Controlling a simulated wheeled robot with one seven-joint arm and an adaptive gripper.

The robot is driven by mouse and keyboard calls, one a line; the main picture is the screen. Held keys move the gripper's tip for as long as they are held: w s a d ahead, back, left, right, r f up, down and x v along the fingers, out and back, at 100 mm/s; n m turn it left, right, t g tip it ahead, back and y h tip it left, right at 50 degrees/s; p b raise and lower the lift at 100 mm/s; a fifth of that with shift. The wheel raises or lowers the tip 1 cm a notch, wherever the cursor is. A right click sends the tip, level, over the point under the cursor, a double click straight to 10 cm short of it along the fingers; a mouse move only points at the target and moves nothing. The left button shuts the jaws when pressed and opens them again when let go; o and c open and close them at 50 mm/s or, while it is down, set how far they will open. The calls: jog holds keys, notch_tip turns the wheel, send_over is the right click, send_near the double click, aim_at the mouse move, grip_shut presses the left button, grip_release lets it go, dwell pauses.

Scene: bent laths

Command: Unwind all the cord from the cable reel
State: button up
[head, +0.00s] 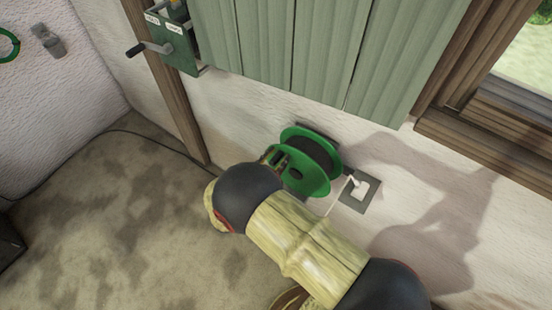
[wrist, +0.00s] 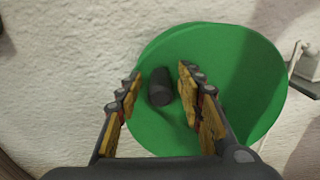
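The cable reel (head: 318,150) is mounted low on the white wall, with green side discs and dark cord (head: 322,158) wound between them. In the wrist view its green disc (wrist: 235,90) faces me, and a dark cylindrical knob (wrist: 160,88) stands out from it. My gripper (wrist: 160,76) is open, with one yellow-and-grey finger on each side of the knob. A gap shows between the knob and each finger. In the head view my gripper (head: 272,155) is at the reel's left side, mostly hidden behind my arm.
A grey plate with a white fitting (head: 362,188) is on the wall right of the reel. Green shutters (head: 290,45) hang above. A green crank box (head: 172,45) is at upper left. A thin dark cable (head: 130,133) runs along the floor and wall.

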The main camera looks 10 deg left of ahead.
jog(key=shift+c, duration=0.6)
jog(key=c, duration=0.7)
grip_shut()
